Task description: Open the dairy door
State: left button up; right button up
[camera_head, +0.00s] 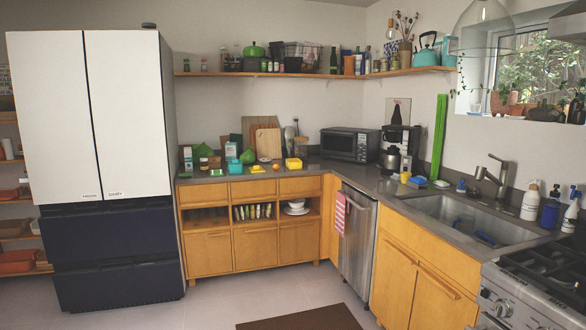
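A tall fridge stands at the left with two white upper doors and dark blue drawers (115,240) below. The left white door (45,120) and the right white door (125,115) are both shut, with a dark vertical gap between them. Each has a small label near its bottom inner corner. The right door's label (114,195) seems to read "dairy", but the print is very small; the left label (90,197) is not clearly legible. Neither of my grippers shows in this view.
The tiled floor (225,300) in front of the fridge is clear. A dark brown mat (305,319) lies at the bottom centre. Wooden cabinets (208,253) stand just right of the fridge, and open shelves (15,225) lie at its left. A stove (535,290) is at the lower right.

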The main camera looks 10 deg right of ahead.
aim_at(126, 76)
jog(key=i+l+u, duration=0.15)
jog(key=i+l, duration=0.3)
jog(key=i, duration=0.3)
jog(key=i+l+u, duration=0.2)
jog(key=i+l, duration=0.35)
jog(key=i, duration=0.2)
jog(key=i+l+u, duration=0.15)
jog(key=i+l, duration=0.55)
jog(key=i+l+u, duration=0.15)
jog(key=i+l, duration=0.55)
jog(key=i+l+u, duration=0.2)
jog(key=i+l, duration=0.4)
jog(key=l, duration=0.25)
jog(key=u, duration=0.35)
jog(key=i+j+u, duration=0.35)
jog(key=i, duration=0.15)
jog(key=i+j+u, duration=0.25)
jog(key=i+u, duration=0.15)
jog(key=i, duration=0.1)
